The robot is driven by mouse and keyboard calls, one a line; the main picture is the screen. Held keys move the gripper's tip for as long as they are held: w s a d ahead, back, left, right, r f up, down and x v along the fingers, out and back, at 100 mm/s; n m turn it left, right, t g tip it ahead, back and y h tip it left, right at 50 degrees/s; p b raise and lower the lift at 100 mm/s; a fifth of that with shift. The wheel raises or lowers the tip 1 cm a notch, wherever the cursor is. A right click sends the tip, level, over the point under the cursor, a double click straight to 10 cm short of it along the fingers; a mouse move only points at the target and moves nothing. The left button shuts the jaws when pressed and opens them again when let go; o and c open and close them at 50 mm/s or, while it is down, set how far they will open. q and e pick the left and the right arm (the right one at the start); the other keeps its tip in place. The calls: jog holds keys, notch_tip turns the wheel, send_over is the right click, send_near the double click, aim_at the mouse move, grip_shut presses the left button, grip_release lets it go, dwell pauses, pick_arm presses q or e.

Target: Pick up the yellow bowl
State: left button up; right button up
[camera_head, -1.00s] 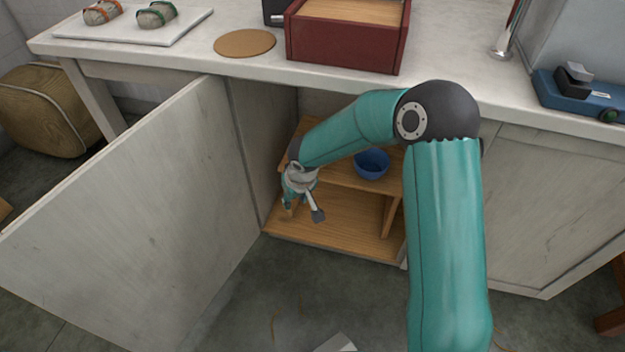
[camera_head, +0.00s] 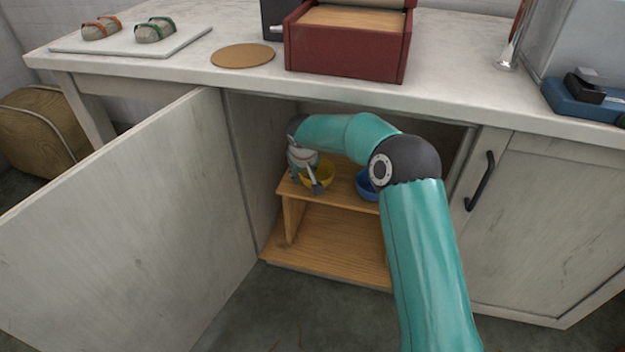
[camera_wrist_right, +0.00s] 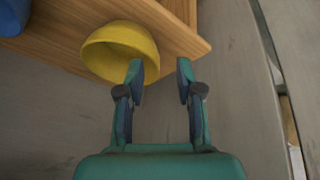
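The yellow bowl (camera_head: 322,176) sits on the upper wooden shelf (camera_head: 343,189) inside the open cabinet, partly hidden by my right gripper. My right gripper (camera_head: 296,174) is at the left end of that shelf, close beside the bowl. In the right wrist view the gripper (camera_wrist_right: 161,72) is open, with nothing between its fingers. The yellow bowl (camera_wrist_right: 118,50) is there at upper left, its rim close to the left fingertip; whether they touch I cannot tell. My left gripper is not in view.
A blue bowl (camera_head: 366,186) stands on the same shelf to the right, partly behind my arm. The open cabinet door (camera_head: 130,210) is on the left. The countertop (camera_head: 240,80) overhangs the cabinet. The lower shelf (camera_head: 330,243) is bare.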

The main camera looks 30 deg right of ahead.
aim_at(302, 176)
jog(key=shift+w+d, duration=0.45)
jog(key=shift+w, duration=0.3)
jog(key=shift+w+d+f, duration=0.1)
jog(key=shift+w+f, duration=0.1)
jog(key=b+x, duration=0.2)
jog(key=x, duration=0.2)
jog(key=shift+w+f, duration=0.1)
jog(key=shift+f, duration=0.2)
grip_shut()
